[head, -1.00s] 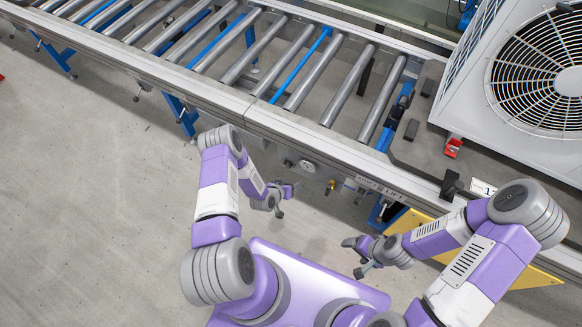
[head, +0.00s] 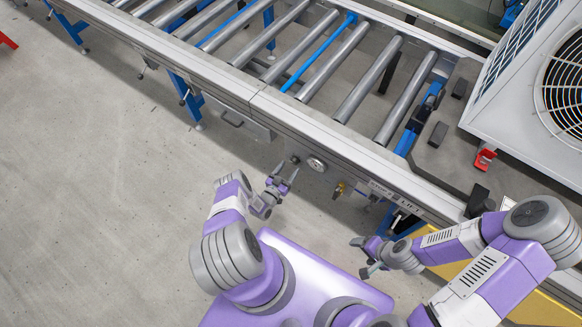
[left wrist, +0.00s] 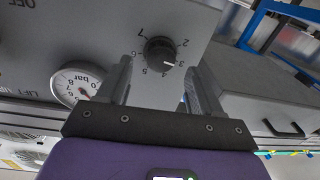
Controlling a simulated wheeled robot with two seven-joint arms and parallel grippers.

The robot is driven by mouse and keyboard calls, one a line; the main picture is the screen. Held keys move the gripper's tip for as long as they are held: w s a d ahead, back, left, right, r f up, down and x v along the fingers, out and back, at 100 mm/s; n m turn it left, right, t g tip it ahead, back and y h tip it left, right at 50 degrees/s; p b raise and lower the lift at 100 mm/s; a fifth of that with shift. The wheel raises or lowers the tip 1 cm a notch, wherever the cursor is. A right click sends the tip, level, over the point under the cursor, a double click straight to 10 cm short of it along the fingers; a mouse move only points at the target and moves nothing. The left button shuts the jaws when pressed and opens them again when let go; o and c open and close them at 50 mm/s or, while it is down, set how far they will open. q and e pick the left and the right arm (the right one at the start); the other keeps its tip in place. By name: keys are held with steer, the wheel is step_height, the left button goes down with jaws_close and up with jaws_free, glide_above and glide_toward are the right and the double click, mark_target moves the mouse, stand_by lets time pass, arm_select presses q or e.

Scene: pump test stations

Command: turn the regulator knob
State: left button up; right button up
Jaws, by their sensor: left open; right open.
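The regulator knob (left wrist: 160,52) is a round black knob with a white pointer mark, set on a grey panel with a ring of printed numbers. The numbers appear upside down in the left wrist view. My left gripper (left wrist: 157,80) is open, its two fingers standing on either side of the knob in that picture; whether they touch it I cannot tell. In the head view my left gripper (head: 283,180) is beside the conveyor's front side, near the pressure gauge (head: 317,164). The gauge, marked bar, also shows in the left wrist view (left wrist: 77,82). My right gripper (head: 366,258) is open and empty.
The roller conveyor (head: 262,104) runs diagonally across the head view. A brass fitting (head: 339,189) hangs below its edge, right of the gauge. A white fan unit (head: 520,95) stands at the right. A drawer handle (left wrist: 284,130) shows in the left wrist view.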

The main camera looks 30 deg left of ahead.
arm_select(q)
steer(key=shift+w, duration=1.15)
steer(key=c, duration=1)
steer(key=shift+c, duration=0.2)
